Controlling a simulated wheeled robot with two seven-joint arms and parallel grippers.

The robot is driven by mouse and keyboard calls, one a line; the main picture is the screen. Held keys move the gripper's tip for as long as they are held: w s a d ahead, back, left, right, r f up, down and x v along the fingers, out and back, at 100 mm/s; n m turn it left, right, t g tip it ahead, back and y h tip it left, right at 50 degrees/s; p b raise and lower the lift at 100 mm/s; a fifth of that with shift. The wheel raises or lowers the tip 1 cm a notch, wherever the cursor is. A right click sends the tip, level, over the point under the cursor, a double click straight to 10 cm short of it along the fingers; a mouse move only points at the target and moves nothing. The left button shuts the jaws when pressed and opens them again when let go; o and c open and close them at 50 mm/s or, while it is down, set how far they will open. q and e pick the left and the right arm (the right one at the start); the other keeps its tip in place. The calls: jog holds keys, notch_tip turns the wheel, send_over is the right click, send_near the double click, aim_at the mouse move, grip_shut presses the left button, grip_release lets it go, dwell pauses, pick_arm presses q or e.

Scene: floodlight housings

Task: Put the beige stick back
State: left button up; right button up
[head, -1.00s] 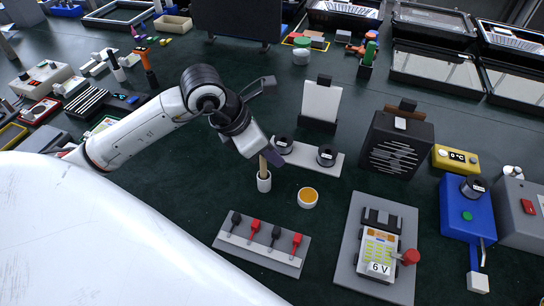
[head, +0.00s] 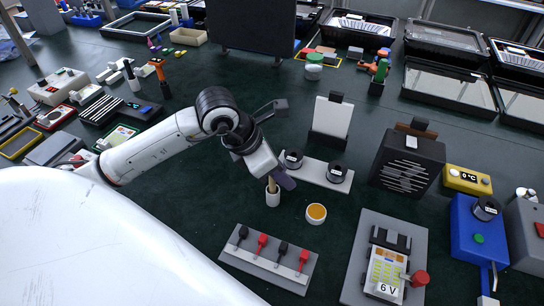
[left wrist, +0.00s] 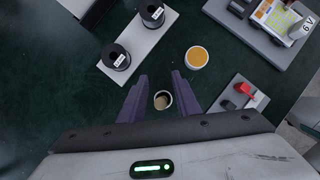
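The beige stick (head: 272,185) stands upright in a small white cup (head: 273,199) on the dark green table. In the left wrist view the cup (left wrist: 162,93) shows between my fingers, with the stick's beige end (left wrist: 163,102) inside its rim. My left gripper (head: 279,178) is directly above the cup, its purple fingers beside the upper part of the stick. In the left wrist view the fingers (left wrist: 160,98) are spread apart, with a gap on both sides of the stick. My right gripper does not show.
A small bowl of orange content (head: 316,213) stands right of the cup. A plate with two black spools (head: 316,173) lies behind it. A grey board with red and black clips (head: 268,258) lies in front. The 6 V device (head: 386,272) is at the front right.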

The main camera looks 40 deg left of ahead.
pick_arm(q)
jog(key=v, duration=1.2)
jog(key=shift+f, duration=0.1)
